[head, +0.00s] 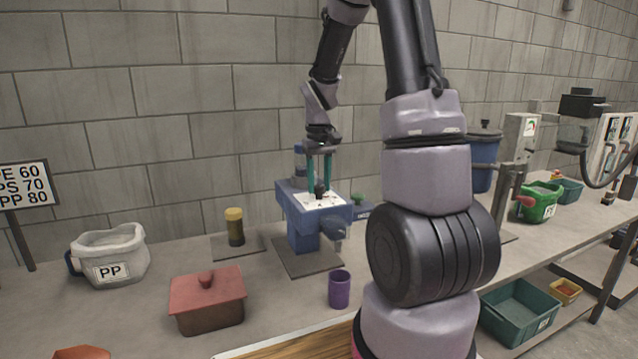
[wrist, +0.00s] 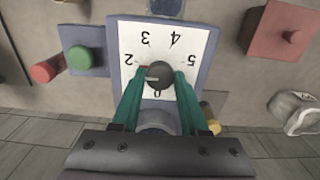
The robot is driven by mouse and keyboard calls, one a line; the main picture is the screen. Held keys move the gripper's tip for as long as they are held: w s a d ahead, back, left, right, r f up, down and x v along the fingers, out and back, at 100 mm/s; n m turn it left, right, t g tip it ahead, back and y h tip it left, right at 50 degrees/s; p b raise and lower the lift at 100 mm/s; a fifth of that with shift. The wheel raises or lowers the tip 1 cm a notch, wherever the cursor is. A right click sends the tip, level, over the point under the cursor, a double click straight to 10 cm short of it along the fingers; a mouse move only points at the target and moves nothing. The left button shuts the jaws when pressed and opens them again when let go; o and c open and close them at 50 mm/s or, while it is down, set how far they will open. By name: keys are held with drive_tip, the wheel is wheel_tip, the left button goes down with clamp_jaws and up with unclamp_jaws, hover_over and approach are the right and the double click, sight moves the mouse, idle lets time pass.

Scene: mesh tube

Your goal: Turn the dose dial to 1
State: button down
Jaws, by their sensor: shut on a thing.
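The dose dial is a white plate (wrist: 195,40) with black numbers on top of a blue machine (head: 305,235). The dark round knob (wrist: 159,74) sits at the plate's middle; it also shows in the head view (head: 319,191). In the wrist view 2, 3, 4, 5 and 0 are readable upside down; the 1 is not visible, and my left finger covers the area between 2 and 0. My gripper (wrist: 161,77) reaches down from above, its teal fingers on both sides of the knob, shut on it. A light mark on the knob faces roughly left, but its exact setting is unclear.
A purple cup (head: 339,289), a red lidded box (head: 207,300), a yellow-topped jar (head: 235,227) and a white PP tub (head: 110,256) stand around the machine. A block wall stands behind.

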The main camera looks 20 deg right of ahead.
sight(319, 186)
drive_tip(key=n, duration=0.3)
drive_tip(key=shift+n, duration=2.3)
drive_tip(key=shift+w+r, duration=0.1)
drive_tip(key=shift+c, duration=2.1)
unclamp_jaws()
wheel_tip(319, 186, up, 11)
